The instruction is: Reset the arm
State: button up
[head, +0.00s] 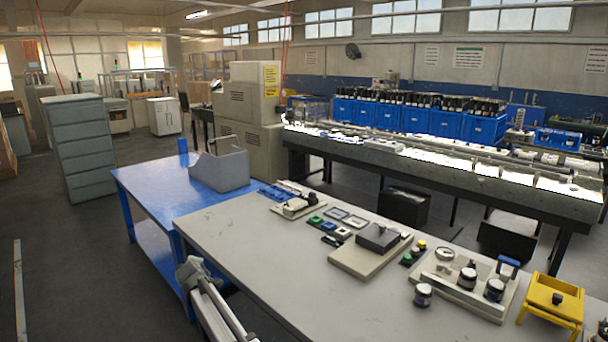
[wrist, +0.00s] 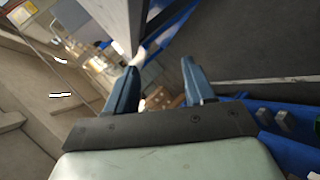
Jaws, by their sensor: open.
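My gripper (wrist: 158,78) shows in the wrist view with its two blue-grey fingers spread apart. Nothing is between the fingertips, and the gripper touches nothing that I can see. The background behind the fingers is tilted and partly blurred, with a dark surface at the right and blue edges near the fingers.
A grey worktable (head: 255,257) carries small parts, a dark block on a beige plate (head: 360,262), dark jars (head: 423,295) and a yellow stand (head: 553,302). A blue table (head: 150,186) holds an open grey bin (head: 220,166). A long conveyor bench (head: 440,170) stands behind.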

jog(key=s+d+f+m+g+h, duration=0.2)
jog(key=s+d+f, duration=0.2)
jog(key=d+f, duration=0.6)
jog(key=s+d+f+m+g+h, duration=0.15)
jog(key=s+d+f, duration=0.25)
jog(key=d+f, duration=0.6)
jog(key=s+d+f+m+g+h, duration=0.2)
jog(key=s+d+f+m+g, duration=0.25)
jog(key=s+d+f, duration=1)
jog(key=s+d+f+m+g, duration=0.2)
jog(key=s+d+f, duration=0.2)
jog(key=s+d, duration=0.35)
jog(key=s+d+f+m+g, duration=0.3)
jog(key=s+d+f, duration=0.1)
jog(key=s+d, duration=0.4)
jog(key=s+d+m+g, duration=0.2)
jog(key=s, duration=1)
jog(key=s+d+m+g+y, duration=0.1)
jog(key=s+d+m+g, duration=0.1)
jog(key=s, duration=1)
jog(key=shift+d+f+m+g, duration=0.2)
jog(key=shift+d+m+g, duration=0.2)
